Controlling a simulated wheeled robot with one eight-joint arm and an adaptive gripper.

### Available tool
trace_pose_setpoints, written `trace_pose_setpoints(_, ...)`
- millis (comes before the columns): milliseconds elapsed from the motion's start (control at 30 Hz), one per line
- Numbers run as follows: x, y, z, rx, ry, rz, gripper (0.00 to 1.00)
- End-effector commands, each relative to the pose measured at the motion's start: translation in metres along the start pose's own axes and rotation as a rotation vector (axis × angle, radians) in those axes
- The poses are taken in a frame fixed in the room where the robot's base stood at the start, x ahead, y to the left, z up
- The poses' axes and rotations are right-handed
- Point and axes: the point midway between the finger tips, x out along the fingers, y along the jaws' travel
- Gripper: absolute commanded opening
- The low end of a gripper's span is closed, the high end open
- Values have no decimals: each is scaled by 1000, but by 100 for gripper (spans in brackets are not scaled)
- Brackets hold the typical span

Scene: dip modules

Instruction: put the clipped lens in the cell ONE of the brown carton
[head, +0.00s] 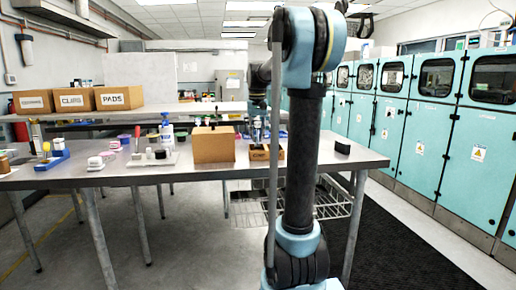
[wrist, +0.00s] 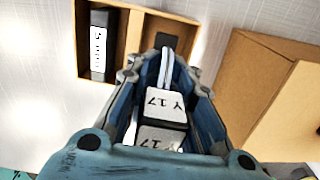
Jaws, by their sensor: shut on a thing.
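My gripper (wrist: 163,84) is shut on the clip of the clipped lens. The clip is a dark block with white faces (wrist: 163,104) marked "Y 17"; a thin pale part (wrist: 166,64), seen edge-on, sticks out beyond it. The brown carton (wrist: 122,45) lies beyond the fingertips in the wrist view. Its left cell holds a black piece with a white label (wrist: 98,48). Its right cell shows a dark patch and is partly covered by the gripper and lens. I cannot read which cell is ONE. In the head view the carton (head: 259,154) stands on the table; my arm hides much around it.
A taller brown box (head: 213,146) stands left of the carton, and a large brown box shows at right in the wrist view (wrist: 280,90). A white board with small items (head: 153,160), a blue holder (head: 52,160) and a black block (head: 342,147) share the metal table (head: 190,172).

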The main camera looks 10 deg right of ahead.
Motion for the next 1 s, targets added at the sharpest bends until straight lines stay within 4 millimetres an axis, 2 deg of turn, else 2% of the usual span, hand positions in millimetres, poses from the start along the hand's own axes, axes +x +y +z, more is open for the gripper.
trace_pose_setpoints(167, 13, -3, 0, -3, 0, 0, 0)
trace_pose_setpoints(400, 42, -3, 0, -3, 0, 0, 0)
trace_pose_setpoints(733, 44, -3, 0, -3, 0, 0, 0)
trace_pose_setpoints(767, 45, -3, 0, -3, 0, 0, 21)
trace_pose_setpoints(800, 44, -3, 0, -3, 0, 0, 30)
trace_pose_setpoints(1000, 44, -3, 0, -2, 0, 0, 31)
